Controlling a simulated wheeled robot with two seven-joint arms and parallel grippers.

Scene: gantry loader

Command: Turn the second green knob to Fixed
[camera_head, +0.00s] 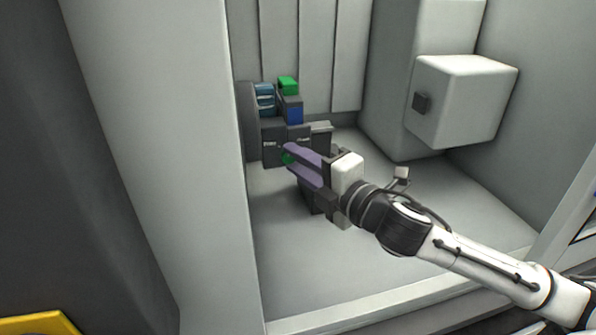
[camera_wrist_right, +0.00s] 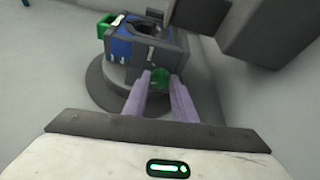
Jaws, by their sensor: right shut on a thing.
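A green knob (camera_head: 287,157) sits on the front of a dark grey fixture (camera_head: 270,155) inside the machine. The purple fingers of my right gripper (camera_head: 291,161) are closed around this knob. In the right wrist view the knob (camera_wrist_right: 160,76) shows between the two fingertips (camera_wrist_right: 161,82). Small white labels stand on the fixture face above the knob, too small to read surely. A second green part (camera_head: 288,86) is on top of the fixture, and it also shows in the right wrist view (camera_wrist_right: 106,27). The knob's pointing direction is hidden by the fingers. My left gripper is out of view.
The fixture has blue blocks (camera_head: 294,112) and stands on a round dark base (camera_wrist_right: 100,88). A white box with a dark square (camera_head: 468,98) juts out at the right. A pale wall (camera_head: 165,130) bounds the left. The bay floor (camera_head: 350,270) in front is clear.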

